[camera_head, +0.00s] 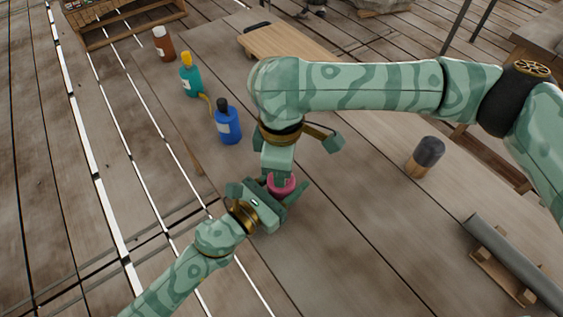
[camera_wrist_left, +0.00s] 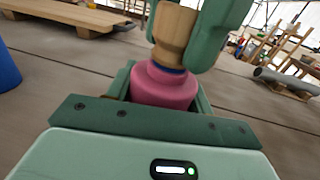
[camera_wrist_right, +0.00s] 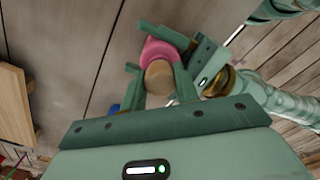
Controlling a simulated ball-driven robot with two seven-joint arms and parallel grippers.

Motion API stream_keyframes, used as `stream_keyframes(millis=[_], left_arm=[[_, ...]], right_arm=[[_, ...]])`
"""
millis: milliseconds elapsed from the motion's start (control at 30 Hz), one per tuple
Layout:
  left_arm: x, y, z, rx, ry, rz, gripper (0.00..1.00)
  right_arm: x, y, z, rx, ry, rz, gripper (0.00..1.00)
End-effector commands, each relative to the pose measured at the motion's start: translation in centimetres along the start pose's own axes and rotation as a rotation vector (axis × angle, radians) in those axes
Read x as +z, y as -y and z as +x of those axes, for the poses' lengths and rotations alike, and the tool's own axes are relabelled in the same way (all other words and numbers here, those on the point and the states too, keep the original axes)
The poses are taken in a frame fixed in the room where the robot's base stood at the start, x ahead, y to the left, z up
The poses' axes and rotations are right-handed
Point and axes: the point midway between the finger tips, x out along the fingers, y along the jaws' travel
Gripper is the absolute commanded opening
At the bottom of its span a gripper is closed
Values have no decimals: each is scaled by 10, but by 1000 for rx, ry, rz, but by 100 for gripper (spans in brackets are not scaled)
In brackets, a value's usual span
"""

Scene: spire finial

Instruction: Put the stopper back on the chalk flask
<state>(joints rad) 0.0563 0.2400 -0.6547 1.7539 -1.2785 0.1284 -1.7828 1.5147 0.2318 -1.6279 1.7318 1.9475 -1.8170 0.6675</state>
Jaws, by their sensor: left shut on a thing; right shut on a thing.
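The pink flask (camera_head: 281,185) stands between the fingers of my left gripper (camera_head: 270,203), which is shut on its body; it fills the middle of the left wrist view (camera_wrist_left: 165,86). A blue ring (camera_wrist_left: 172,69) shows at its neck. My right gripper (camera_head: 277,168) comes from above and is shut on the light wooden stopper (camera_wrist_left: 175,32). The stopper is upright over the flask's neck, its lower end at the blue ring; whether it is seated I cannot tell. The right wrist view shows the stopper (camera_wrist_right: 159,76) in front of the pink flask (camera_wrist_right: 158,50).
A blue bottle (camera_head: 228,126), a teal bottle (camera_head: 190,80) and a brown bottle (camera_head: 163,44) stand to the left on the table. A wooden board (camera_head: 285,42) lies at the back. A dark-topped cylinder (camera_head: 425,157) and a grey pipe (camera_head: 515,262) on a wooden rest are to the right.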

Motion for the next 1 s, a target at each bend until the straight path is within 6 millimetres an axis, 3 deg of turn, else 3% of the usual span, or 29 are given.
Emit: stream_keyframes(millis=[200, 233, 300, 667, 767, 1000], left_arm=[[0, 0, 0, 0, -1, 0, 11], [0, 0, 0, 0, -1, 0, 11], [0, 0, 0, 0, -1, 0, 11], [0, 0, 0, 0, -1, 0, 11], [0, 0, 0, 0, -1, 0, 11], [0, 0, 0, 0, -1, 0, 11]], right_arm=[[0, 0, 5, -1, 0, 0, 6], [0, 0, 4, -1, 0, -1, 39], [0, 0, 4, -1, 0, -1, 56], [0, 0, -1, 1, -1, -1, 56], [0, -1, -14, 4, -1, -2, 56], [0, -1, -65, 4, -1, 0, 56]])
